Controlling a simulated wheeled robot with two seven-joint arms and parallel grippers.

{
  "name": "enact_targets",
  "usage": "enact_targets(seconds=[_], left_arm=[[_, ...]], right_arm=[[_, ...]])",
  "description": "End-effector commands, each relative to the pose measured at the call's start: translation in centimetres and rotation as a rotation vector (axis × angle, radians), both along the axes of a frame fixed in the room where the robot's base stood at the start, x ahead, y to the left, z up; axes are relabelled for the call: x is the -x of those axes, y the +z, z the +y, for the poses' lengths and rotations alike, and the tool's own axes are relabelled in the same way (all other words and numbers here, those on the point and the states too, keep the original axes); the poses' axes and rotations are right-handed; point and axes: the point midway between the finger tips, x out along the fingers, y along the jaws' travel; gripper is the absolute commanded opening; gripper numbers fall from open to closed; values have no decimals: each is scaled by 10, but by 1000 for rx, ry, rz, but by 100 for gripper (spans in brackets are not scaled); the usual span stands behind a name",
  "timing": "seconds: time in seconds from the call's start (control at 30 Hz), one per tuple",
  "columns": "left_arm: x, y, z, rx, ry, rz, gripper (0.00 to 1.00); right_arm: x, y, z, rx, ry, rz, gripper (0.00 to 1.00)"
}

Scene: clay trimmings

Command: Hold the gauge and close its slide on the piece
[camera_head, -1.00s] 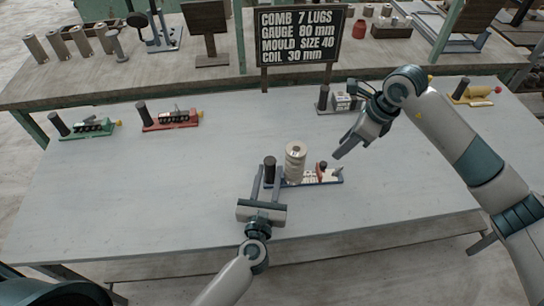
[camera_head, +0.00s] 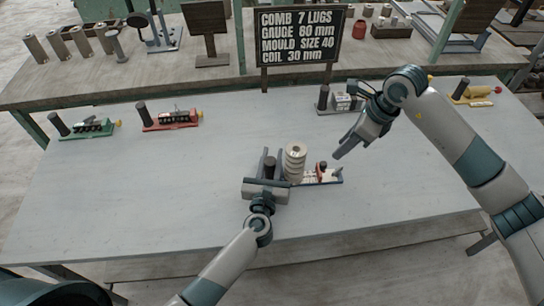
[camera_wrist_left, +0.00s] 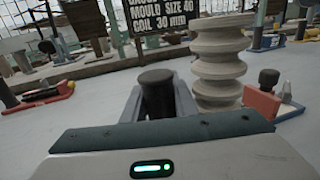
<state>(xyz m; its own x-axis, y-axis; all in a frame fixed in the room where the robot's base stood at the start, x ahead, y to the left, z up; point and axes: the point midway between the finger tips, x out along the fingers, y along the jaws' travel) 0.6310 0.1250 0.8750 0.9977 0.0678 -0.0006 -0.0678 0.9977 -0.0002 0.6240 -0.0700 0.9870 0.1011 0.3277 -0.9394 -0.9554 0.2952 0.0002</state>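The gauge (camera_head: 330,183) has a dark blue base, a pale scale and a dark upright post (camera_head: 270,170) at its left end. The piece (camera_head: 295,162), a pale ribbed clay cylinder, stands upright at the gauge, right of the post; it also shows in the left wrist view (camera_wrist_left: 218,65). The red slide (camera_head: 321,172) is right of the piece, with a gap between them. My left gripper (camera_head: 271,163) is open with its fingers on both sides of the post; I cannot tell whether they touch it. My right gripper (camera_head: 342,152) hangs above and right of the gauge; its finger gap is unclear.
Green (camera_head: 88,128), red (camera_head: 172,122), grey (camera_head: 340,104) and yellow (camera_head: 472,95) devices stand along the table's far side. A sign (camera_head: 298,38) stands behind. The table's left and front areas are clear.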

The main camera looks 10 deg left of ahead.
Motion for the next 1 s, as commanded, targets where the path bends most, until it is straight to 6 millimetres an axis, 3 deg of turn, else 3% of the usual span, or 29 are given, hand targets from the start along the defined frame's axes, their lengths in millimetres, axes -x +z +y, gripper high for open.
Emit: enact_targets(seconds=[0.07,0.2,0.47,0.8,1.0], left_arm=[[0,0,0,0,0,0,0],[0,0,0,0,0,0,0],[0,0,0,0,0,0,0],[0,0,0,0,0,0,0],[0,0,0,0,0,0,0]], right_arm=[[0,0,0,0,0,0,31],[0,0,0,0,0,0,0],[-3,-1,-10,3,43,2,0],[-13,1,-58,-11,248,2,0],[-16,2,-73,-28,322,-2,0]])
